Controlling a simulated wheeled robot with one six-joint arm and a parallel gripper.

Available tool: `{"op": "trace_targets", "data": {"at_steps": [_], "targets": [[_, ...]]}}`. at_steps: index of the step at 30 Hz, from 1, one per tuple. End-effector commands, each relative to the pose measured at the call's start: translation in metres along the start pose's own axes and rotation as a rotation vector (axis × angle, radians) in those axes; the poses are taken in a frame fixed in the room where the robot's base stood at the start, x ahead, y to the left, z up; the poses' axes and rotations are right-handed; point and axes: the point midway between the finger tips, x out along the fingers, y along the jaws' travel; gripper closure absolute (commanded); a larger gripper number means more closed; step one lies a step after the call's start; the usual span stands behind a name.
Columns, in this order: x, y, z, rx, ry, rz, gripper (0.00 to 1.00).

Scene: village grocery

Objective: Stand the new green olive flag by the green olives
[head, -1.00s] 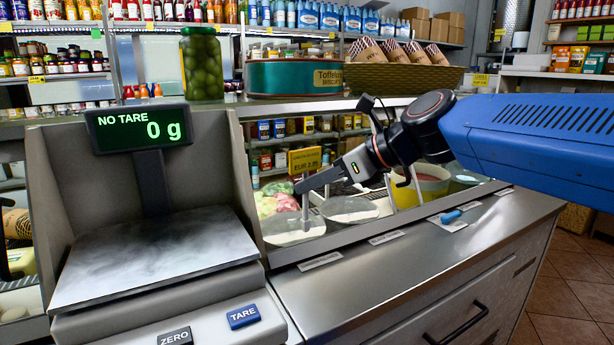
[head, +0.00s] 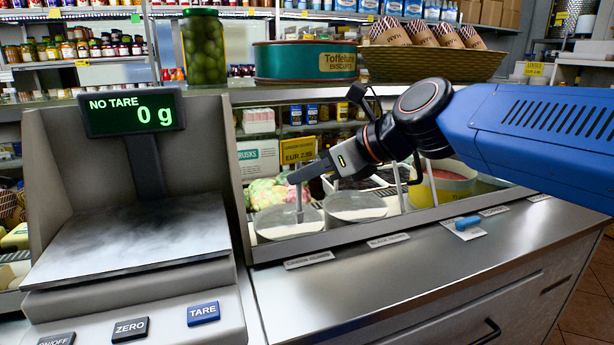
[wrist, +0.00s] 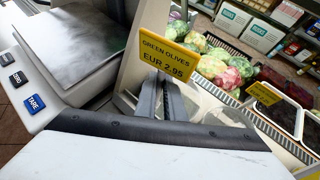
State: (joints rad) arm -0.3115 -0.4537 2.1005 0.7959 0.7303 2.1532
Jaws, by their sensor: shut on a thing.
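My gripper (head: 300,176) is shut on the yellow green olive flag (head: 298,149), which reads EUR 2.95. The flag is upright above the left round tub (head: 268,226) in the counter well. Its grey stem runs down over that tub; I cannot tell whether its foot touches. In the wrist view the flag (wrist: 166,56) reads GREEN OLIVES and stands at the gripper's fingers (wrist: 150,104). A label strip (head: 309,260) lies on the counter edge before the left tub; its small print seems to read olives. The tub's contents look pale and cannot be made out.
A second round tub (head: 356,208) is right of the first. Another yellow flag (wrist: 264,93) stands beyond. The scale (head: 140,245) is close on the left. A blue-handled thing (head: 467,223) lies on the steel counter (head: 400,285). An olive jar (head: 204,50) stands on the shelf above.

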Motion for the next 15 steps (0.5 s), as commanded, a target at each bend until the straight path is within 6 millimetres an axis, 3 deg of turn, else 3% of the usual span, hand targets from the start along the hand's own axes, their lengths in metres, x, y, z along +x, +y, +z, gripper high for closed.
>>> {"op": "trace_targets", "data": {"at_steps": [15], "targets": [[0.027, -0.022, 0.015, 0.000, 0.001, 0.000, 1.00]]}}
